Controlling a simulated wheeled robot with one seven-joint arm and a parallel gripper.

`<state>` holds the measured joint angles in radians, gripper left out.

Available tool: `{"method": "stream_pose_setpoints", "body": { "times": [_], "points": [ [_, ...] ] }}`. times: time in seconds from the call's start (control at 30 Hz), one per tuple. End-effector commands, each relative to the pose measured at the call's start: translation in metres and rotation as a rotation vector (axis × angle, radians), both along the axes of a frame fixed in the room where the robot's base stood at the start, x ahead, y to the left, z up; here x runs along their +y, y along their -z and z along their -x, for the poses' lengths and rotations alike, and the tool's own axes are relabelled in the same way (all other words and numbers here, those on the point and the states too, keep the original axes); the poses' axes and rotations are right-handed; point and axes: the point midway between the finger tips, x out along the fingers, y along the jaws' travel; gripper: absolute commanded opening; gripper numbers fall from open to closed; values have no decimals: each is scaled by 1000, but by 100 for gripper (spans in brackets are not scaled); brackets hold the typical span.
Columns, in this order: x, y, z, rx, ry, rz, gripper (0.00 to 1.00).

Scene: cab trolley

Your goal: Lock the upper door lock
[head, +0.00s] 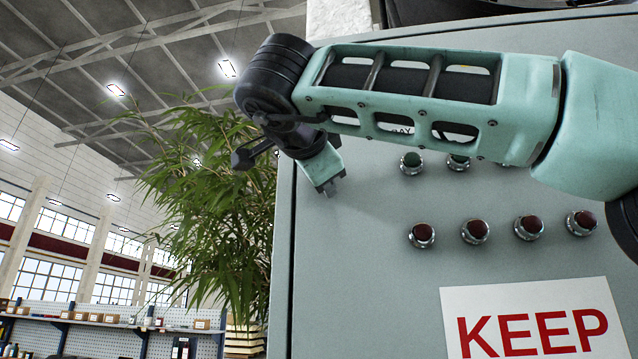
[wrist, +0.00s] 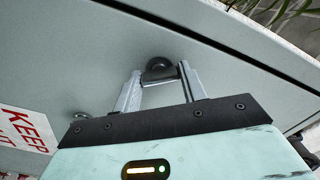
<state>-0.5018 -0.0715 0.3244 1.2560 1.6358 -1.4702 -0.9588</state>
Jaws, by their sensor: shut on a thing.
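The grey cabinet door (head: 365,290) fills the right half of the head view. My gripper (head: 331,190) is at its upper left part, close to the left edge. In the wrist view the fingertips of my gripper (wrist: 160,78) are at the upper door lock (wrist: 158,63), a dark round piece on the door. The fingers are shut on the lock's turning part, which shows as a bar between the tips. The lock is hidden behind my gripper in the head view, and I cannot tell its exact angle.
Dark red buttons (head: 475,231) and green buttons (head: 412,163) with chrome rims stick out of the door, right of my gripper. A white sign (head: 535,318) with red letters is below them. A leafy plant (head: 215,190) stands left of the cabinet. Shelves (head: 110,322) stand farther back.

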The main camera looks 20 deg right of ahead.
Motion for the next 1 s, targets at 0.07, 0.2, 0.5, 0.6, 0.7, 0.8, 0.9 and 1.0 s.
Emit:
{"method": "stream_pose_setpoints", "body": {
  "times": [0.07,0.2,0.5,0.6,0.7,0.8,0.9,1.0],
  "points": [
    [0,3,0,-43,1,-60,19],
    [0,3,0,-120,1,-165,19],
    [0,3,0,-252,2,-349,19],
    [0,2,0,-285,0,-394,19],
    [0,2,0,-309,0,-427,19],
    [0,1,0,-328,1,-452,19],
    [0,1,0,-337,2,-466,19],
    [0,1,0,-343,2,-475,19]
  ]
}}
